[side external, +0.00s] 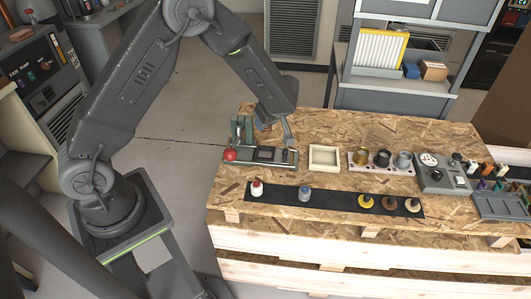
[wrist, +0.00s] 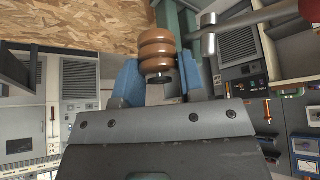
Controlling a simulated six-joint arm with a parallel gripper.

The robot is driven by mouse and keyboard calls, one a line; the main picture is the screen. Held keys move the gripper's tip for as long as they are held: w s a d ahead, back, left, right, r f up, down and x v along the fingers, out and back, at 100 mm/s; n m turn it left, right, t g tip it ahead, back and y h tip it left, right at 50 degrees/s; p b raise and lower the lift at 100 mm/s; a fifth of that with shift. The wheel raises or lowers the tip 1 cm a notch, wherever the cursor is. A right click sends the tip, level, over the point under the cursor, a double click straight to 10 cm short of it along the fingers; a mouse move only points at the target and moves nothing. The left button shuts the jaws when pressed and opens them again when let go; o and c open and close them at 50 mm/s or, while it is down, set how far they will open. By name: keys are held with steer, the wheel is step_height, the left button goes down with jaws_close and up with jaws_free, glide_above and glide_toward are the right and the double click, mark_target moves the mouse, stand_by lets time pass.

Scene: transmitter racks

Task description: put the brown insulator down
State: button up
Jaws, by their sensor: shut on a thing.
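The brown insulator (wrist: 157,45) shows in the wrist view as a ribbed, glossy brown body with a dark metal end. It sits between the two blue fingers of my gripper (wrist: 159,70), which is shut on it. In the side view my gripper (side external: 272,120) hangs over the back left of the wooden bench (side external: 330,130), just behind the green-levered fixture. I cannot make out the held insulator there. Whether it touches anything below is not clear.
The fixture (side external: 262,156) has a red ball knob (side external: 230,155). An empty cream tray (side external: 324,157) and a rack of cups (side external: 381,160) stand to its right. A black strip (side external: 335,199) in front bears several small coloured pieces. A meter box (side external: 440,172) is farther right.

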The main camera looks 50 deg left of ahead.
steer(key=f, duration=0.9)
steer(key=shift+s+f, duration=0.2)
steer(key=shift+f, duration=0.2)
steer(key=shift+f, duration=0.1)
steer(key=o, duration=1)
